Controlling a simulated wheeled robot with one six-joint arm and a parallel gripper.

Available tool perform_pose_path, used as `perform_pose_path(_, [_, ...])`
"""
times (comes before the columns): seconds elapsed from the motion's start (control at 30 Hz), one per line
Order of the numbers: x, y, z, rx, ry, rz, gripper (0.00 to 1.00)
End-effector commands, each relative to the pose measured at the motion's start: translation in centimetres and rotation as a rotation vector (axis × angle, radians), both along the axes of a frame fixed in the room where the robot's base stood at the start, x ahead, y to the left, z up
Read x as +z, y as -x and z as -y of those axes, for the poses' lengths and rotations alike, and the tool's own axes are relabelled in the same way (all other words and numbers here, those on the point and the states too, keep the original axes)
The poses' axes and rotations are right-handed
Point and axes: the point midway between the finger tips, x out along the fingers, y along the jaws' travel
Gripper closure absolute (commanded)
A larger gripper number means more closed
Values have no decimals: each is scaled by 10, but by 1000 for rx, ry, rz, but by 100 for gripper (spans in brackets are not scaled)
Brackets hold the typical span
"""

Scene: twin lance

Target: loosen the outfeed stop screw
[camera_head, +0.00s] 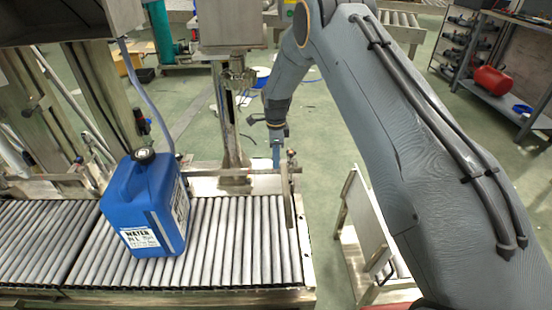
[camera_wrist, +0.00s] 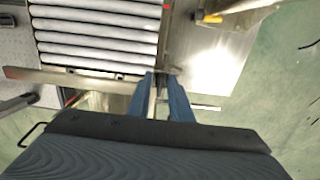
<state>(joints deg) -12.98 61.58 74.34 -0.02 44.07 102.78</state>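The outfeed stop is a thin metal bar (camera_head: 288,200) standing at the right end of the roller conveyor. In the wrist view the stop bar (camera_wrist: 75,77) runs across the roller ends towards my fingertips. A small upright fitting (camera_head: 291,155) at the top of the stop looks like the screw, but its head is too small to make out. My gripper (camera_head: 276,158) points down just beside and behind that fitting. In the wrist view my gripper (camera_wrist: 162,78) shows two blue fingers slightly apart. Small metal parts show at the gap; I cannot tell whether the fingers touch them.
A blue water canister (camera_head: 145,210) stands upright on the roller conveyor (camera_head: 225,245), left of the stop. A metal post (camera_head: 230,125) rises behind the conveyor, close to my arm. A metal-framed stand (camera_head: 365,225) is at the right.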

Motion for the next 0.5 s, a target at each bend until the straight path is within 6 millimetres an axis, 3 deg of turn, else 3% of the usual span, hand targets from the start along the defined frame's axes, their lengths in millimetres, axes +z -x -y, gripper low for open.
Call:
perform_pose_path(0.07, [0,0,0,0,0,0,94])
perform_pose_path(0.27, [0,0,0,37,0,0,94])
perform_pose_path(0.5, [0,0,0,302,0,-1,89])
